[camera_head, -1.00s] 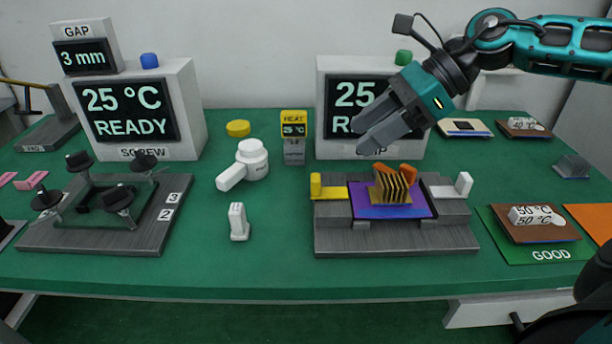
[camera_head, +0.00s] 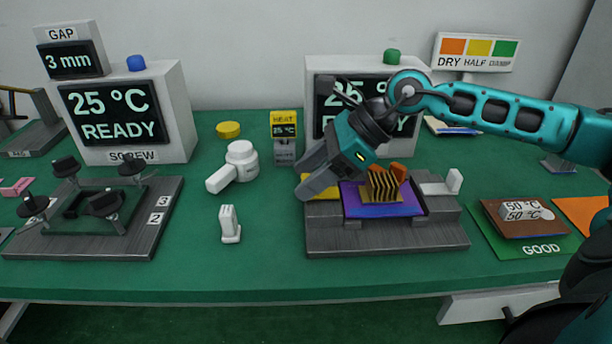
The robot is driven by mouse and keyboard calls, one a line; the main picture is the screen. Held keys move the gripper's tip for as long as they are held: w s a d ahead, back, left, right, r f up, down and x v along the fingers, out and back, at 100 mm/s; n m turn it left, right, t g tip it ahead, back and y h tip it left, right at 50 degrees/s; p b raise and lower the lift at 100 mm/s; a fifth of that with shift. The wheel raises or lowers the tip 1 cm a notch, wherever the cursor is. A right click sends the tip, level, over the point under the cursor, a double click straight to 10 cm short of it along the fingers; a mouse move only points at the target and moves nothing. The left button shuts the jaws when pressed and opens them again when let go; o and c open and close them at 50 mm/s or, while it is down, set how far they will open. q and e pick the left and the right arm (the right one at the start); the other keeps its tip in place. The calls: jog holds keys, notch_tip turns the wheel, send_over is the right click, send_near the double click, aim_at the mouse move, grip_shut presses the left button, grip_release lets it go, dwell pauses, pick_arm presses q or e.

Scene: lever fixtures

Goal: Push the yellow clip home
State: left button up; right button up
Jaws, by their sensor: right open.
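The yellow clip (camera_head: 326,193) is on the left side of the grey clamp fixture (camera_head: 390,241). Only part of its flat yellow bar shows in the head view; its upright tab is hidden behind my right gripper. My right gripper (camera_head: 304,182) is open, with its fingers pointing down and left over the clip's outer end. I cannot tell whether it touches the clip. A purple plate (camera_head: 382,208) lies in the fixture, with a finned gold block (camera_head: 382,187) and orange parts on it. A white clip (camera_head: 440,187) is on the fixture's right side. My left gripper is not in view.
Behind the fixture stands a display box (camera_head: 316,150), partly covered by my right arm. A green GOOD mat (camera_head: 548,250) lies right. Green table is free in front.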

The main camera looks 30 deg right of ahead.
jog(key=shift+w+a+f, duration=0.2)
jog(key=shift+a+f, duration=0.15)
jog(key=shift+c, duration=0.4)
grip_shut()
